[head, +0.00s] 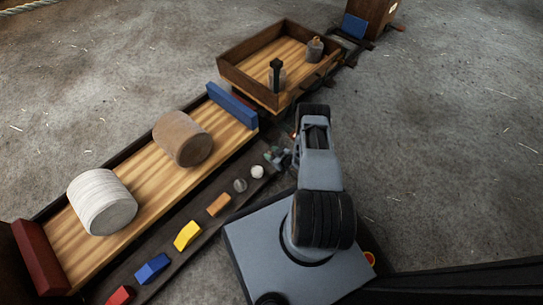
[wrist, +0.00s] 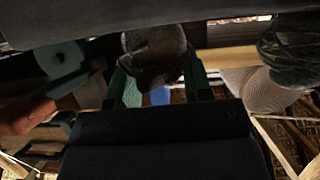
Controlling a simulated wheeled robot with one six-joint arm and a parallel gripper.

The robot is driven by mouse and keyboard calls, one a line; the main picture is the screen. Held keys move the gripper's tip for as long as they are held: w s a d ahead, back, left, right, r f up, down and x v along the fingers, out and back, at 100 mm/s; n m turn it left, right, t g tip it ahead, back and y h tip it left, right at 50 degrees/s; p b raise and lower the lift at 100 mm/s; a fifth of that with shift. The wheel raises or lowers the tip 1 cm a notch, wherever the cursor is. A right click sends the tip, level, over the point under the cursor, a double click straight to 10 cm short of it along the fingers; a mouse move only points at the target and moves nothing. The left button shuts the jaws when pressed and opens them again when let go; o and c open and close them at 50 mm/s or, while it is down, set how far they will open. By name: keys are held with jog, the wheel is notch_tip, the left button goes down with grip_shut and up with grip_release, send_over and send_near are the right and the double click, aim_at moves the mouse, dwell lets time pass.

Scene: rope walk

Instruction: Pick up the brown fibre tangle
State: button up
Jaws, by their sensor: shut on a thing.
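In the wrist view, a rough grey-brown lump, which looks like the brown fibre tangle (wrist: 153,48), sits between the green fingers of my gripper (wrist: 160,82). The fingers are shut on it, one on each side. The lump is in shadow, so its colour is hard to read. In the head view, my gripper (head: 274,156) is low beside the far end of the narrow dark ledge (head: 200,243), partly hidden by my arm. The tangle cannot be made out clearly there. I cannot tell whether it still touches the surface.
The ledge carries a white ball (head: 257,171), a grey ball (head: 240,185) and orange (head: 218,204), yellow (head: 187,235), blue (head: 152,268) and red (head: 121,295) blocks. Beside it, a long wooden tray holds white (head: 102,202) and brown (head: 182,138) rolls. A walled tray (head: 248,90) stands behind. Floor at right is clear.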

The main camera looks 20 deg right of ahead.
jog(key=shift+c, duration=0.5)
